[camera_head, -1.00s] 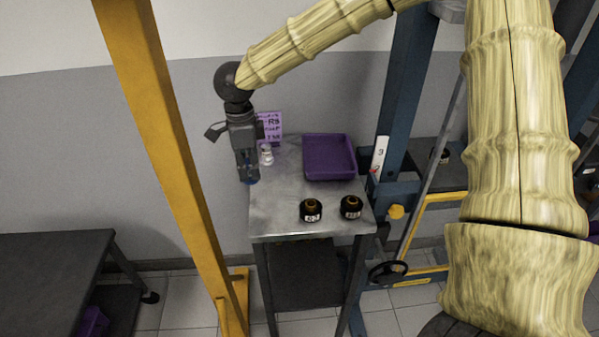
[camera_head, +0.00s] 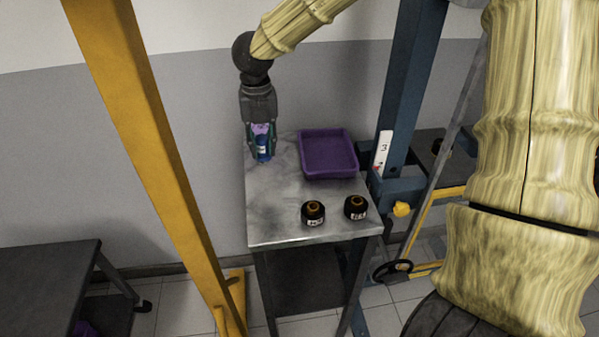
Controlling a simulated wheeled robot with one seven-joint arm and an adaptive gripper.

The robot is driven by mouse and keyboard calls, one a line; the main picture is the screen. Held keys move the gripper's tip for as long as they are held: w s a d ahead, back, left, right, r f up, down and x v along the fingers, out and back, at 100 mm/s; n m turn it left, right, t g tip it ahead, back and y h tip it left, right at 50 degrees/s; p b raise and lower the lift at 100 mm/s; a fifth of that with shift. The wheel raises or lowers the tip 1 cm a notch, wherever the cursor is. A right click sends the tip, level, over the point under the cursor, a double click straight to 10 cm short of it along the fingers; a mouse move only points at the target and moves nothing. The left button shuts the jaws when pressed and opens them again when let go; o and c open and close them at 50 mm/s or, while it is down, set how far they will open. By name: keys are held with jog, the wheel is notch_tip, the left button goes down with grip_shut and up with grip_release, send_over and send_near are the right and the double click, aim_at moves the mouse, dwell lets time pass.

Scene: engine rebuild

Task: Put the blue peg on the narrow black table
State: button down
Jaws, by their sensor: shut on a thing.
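My gripper (camera_head: 262,147) is shut on the blue peg (camera_head: 263,155), which shows between its fingers. It points down at the far left corner of the grey metal-topped stand (camera_head: 275,211). I cannot tell whether the peg touches the top. A dark table (camera_head: 48,270) stands at the lower left, and another dark surface (camera_head: 420,158) shows at the right behind the blue frame. I cannot tell which of these is the narrow black table.
A purple tray (camera_head: 328,170) and two black round parts, one left (camera_head: 313,222) and one right (camera_head: 355,214), are on the grey stand. A yellow post (camera_head: 150,150) rises between the stand and the left table. A blue post (camera_head: 408,90) stands at the right.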

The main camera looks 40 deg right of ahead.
aim_at(263, 160)
jog(key=shift+d, duration=0.1)
jog(key=shift+f, duration=0.35)
jog(key=f, duration=0.2)
jog(key=f+p, duration=0.1)
jog(key=f, duration=0.2)
jog(key=shift+w+a, duration=0.15)
jog(key=shift+a, duration=0.05)
jog(key=shift+f+p, duration=0.35)
jog(key=shift+f, duration=1.7)
jog(key=shift+f, duration=0.2)
jog(key=c, duration=1.2)
grip_release()
jog(key=shift+o, duration=0.2)
jog(key=shift+r, duration=0.15)
notch_tip(263, 160, up, 12)
jog(key=shift+b, duration=0.8)
